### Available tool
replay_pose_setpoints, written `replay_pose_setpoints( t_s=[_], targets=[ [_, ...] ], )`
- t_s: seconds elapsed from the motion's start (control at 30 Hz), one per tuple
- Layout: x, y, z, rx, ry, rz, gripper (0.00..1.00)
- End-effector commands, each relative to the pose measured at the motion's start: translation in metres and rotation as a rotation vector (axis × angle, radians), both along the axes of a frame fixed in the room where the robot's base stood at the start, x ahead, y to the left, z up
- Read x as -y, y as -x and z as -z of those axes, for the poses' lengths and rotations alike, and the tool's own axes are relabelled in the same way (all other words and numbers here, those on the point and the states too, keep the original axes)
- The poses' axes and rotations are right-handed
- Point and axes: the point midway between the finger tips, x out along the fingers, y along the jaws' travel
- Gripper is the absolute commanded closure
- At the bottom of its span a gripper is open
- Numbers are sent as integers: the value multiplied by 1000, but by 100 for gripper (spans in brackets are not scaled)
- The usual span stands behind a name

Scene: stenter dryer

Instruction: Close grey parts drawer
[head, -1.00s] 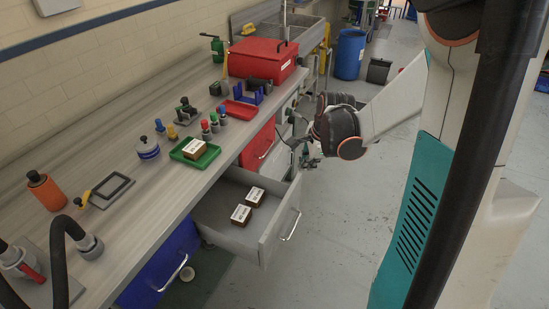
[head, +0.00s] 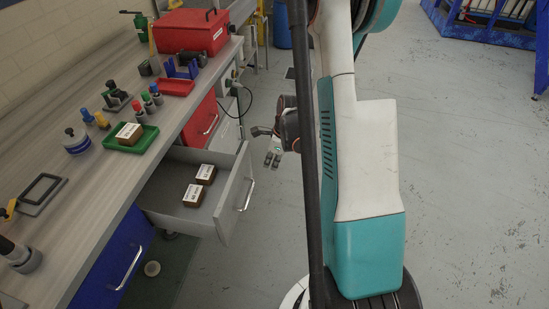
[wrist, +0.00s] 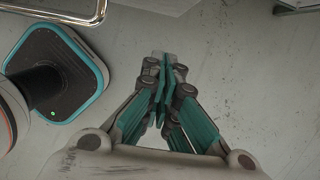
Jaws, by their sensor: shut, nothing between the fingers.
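The grey parts drawer (head: 226,207) stands pulled out from under the bench in the head view, with two small brown boxes with white labels (head: 194,195) inside. Its metal bar handle (head: 246,195) is on the front face. My gripper (head: 272,160) is to the right of the drawer front, apart from the handle, partly hidden by my arm. In the wrist view my gripper (wrist: 165,62) is shut and empty over the floor. A metal bar and a pale edge, likely the drawer handle and front, show at the top left of the wrist view.
A blue drawer (head: 118,262) is on the near side of the grey one, and a red drawer (head: 202,120) on the far side. The bench top (head: 84,215) holds a green tray (head: 112,143) and a red toolbox (head: 192,32). The floor to the right is open.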

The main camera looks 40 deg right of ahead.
Motion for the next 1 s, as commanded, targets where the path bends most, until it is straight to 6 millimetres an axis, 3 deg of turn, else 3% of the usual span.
replay_pose_setpoints(
  t_s=[0.07,0.33,0.87,1.0],
  targets=[
    [-2,-3,18,0,0,-2,100],
    [-23,-29,16,1,1,-2,100],
    [-27,-37,14,1,1,-2,100],
    [-32,-53,13,0,1,-3,100]
  ],
)
